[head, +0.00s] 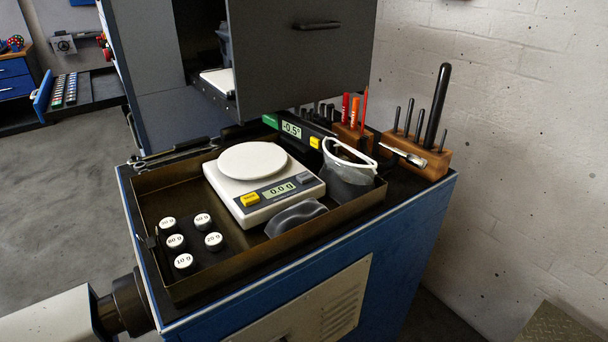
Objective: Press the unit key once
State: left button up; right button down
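A white and grey digital scale (228,188) with a round white pan (252,160) stands in a dark tray. Its display (279,190) reads 0.0 g. A yellow key (250,199) is left of the display and a grey key (304,179) is right of it. The lettering on both keys is too small to read, so I cannot tell which is the unit key. Nothing lies on the pan.
The tray's raised rim (217,282) surrounds the scale. Several white weights (214,241) stand at its left. A dark curved object (295,217) lies before the scale; safety glasses (348,154) are at right. A grey cabinet (301,60) rises behind.

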aim_at(305, 177)
jog(key=z, duration=1.25)
jog(key=k, duration=0.9)
jog(key=u, duration=1.7)
